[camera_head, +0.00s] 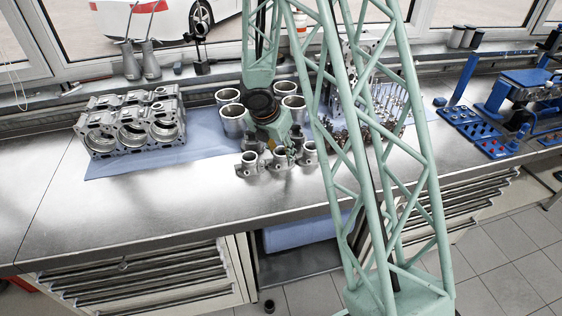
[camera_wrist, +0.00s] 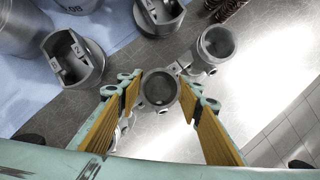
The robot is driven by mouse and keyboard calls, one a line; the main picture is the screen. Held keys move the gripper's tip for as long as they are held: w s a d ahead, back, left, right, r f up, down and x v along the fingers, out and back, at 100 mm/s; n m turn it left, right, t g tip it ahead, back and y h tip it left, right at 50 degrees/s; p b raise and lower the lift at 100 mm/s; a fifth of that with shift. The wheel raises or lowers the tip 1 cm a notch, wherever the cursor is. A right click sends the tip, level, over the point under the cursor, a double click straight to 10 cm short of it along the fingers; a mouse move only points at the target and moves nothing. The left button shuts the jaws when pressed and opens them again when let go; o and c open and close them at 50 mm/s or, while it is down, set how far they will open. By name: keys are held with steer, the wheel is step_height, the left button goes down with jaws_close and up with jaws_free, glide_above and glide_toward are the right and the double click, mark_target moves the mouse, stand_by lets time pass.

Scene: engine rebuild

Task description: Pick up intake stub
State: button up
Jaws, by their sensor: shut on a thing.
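The gripped intake stub (camera_wrist: 159,90) is a grey metal piece with a round open mouth, between the yellow-padded fingers of my gripper (camera_wrist: 160,102) in the wrist view. My gripper is shut on it. In the head view my gripper (camera_head: 279,150) reaches down over the front row of small grey stubs, and the middle stub (camera_head: 280,162) is partly hidden by it. A second stub (camera_wrist: 214,45) stands close beside on the upper right in the wrist view. Another stub (camera_head: 250,165) stands at the left of the row.
Pistons (camera_wrist: 72,58) lie close by in the wrist view. Large cylinder liners (camera_head: 233,120) stand behind the row on a blue cloth (camera_head: 106,167). An engine block (camera_head: 130,130) is at the left. The bench's front left (camera_head: 120,220) is clear.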

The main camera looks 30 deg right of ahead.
steer(key=shift+r, duration=0.1)
steer(key=shift+c, duration=0.5)
steer(key=shift+r+p, duration=0.95)
steer(key=shift+r, duration=0.9)
steer(key=shift+s+a+f+b, duration=0.15)
steer(key=shift+s+b, duration=0.25)
steer(key=shift+s, duration=0.3)
steer(key=s+a+r+b, duration=0.1)
steer(key=s+a+b, duration=0.2)
steer(key=s, duration=1.1)
steer(key=shift+r+b, duration=0.2)
steer(key=shift+b, duration=0.4)
steer(key=shift+s, duration=0.15)
